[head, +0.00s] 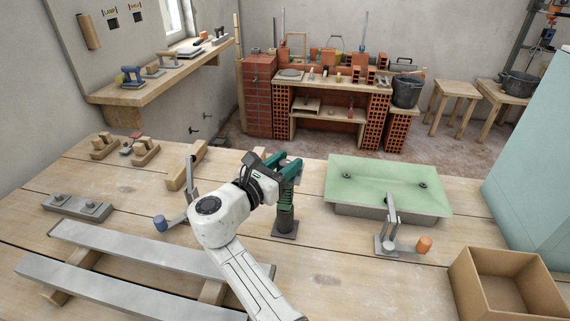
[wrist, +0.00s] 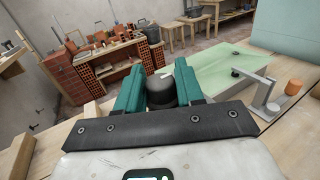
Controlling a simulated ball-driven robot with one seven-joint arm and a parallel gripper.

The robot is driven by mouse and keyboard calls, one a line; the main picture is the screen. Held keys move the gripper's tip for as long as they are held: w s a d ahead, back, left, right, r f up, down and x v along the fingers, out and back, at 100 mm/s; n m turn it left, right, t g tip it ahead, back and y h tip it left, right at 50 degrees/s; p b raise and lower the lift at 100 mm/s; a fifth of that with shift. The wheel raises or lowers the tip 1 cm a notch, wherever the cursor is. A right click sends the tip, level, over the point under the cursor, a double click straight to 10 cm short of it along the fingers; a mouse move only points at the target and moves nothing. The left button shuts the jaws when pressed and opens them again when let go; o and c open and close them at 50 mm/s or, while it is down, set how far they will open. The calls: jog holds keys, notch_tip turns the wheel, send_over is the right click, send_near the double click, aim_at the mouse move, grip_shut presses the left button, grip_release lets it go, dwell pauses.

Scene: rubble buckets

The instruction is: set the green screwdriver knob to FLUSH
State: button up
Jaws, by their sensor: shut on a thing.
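The green screwdriver knob (head: 286,217) stands upright on a small grey base plate (head: 285,232) on the wooden bench. It has a dark, ribbed, greenish body in the head view. My gripper (head: 287,172) is over its top with teal fingers pointing down. In the wrist view the teal fingers lie on either side of its rounded dark top (wrist: 161,92), and my gripper (wrist: 160,84) is shut on it. The fingers and my wrist hide part of the knob. I cannot see a FLUSH mark or tell the knob's setting.
A lever with an orange knob (head: 424,244) stands right, by a pale green panel (head: 350,179). A lever with a blue knob (head: 160,222) stands left. Metal-topped rails (head: 130,248) lie front left. An open cardboard box (head: 478,291) stands front right. The bench around the base plate is clear.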

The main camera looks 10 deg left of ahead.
jog(key=o, duration=0.9)
jog(key=shift+o, duration=0.2)
jog(key=v, duration=1)
jog(key=shift+s+a, duration=0.15)
jog(key=shift+s, duration=0.2)
